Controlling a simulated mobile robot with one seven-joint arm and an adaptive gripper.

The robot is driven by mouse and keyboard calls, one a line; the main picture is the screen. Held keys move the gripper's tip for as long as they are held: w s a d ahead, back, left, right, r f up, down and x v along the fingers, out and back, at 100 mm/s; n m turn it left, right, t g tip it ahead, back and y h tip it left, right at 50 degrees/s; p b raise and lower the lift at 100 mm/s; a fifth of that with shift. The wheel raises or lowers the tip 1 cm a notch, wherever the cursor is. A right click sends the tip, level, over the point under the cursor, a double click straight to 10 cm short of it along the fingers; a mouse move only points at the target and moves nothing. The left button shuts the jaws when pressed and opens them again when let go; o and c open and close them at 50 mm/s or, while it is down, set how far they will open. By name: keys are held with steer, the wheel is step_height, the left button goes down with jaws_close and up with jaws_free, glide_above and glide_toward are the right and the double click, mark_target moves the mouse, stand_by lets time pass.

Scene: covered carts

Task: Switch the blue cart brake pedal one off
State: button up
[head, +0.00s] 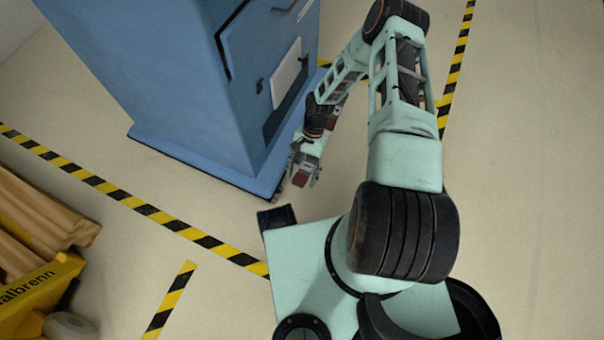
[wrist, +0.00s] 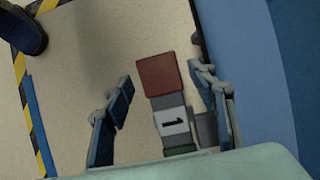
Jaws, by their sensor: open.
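The blue cart (head: 160,90) stands at the upper left in the head view, and its blue side shows at the right of the wrist view (wrist: 285,60). A brake pedal marked 1 (wrist: 174,122) shows in the wrist view, with a red end (wrist: 158,74) and a green part near the bottom edge. My gripper (head: 302,180) is low beside the cart's lower edge. In the wrist view my gripper (wrist: 160,80) is open, one finger on each side of the pedal. There is a gap at the left finger; whether the right finger touches is unclear.
A yellow cart (head: 40,290) with a brown cover (head: 40,220) stands at the lower left. Yellow-black floor tape (head: 150,212) runs across the floor. The pale floor (head: 530,150) to the right is clear.

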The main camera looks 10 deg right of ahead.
mark_target(308, 165)
steer(key=v, duration=1.2)
stand_by(0.3)
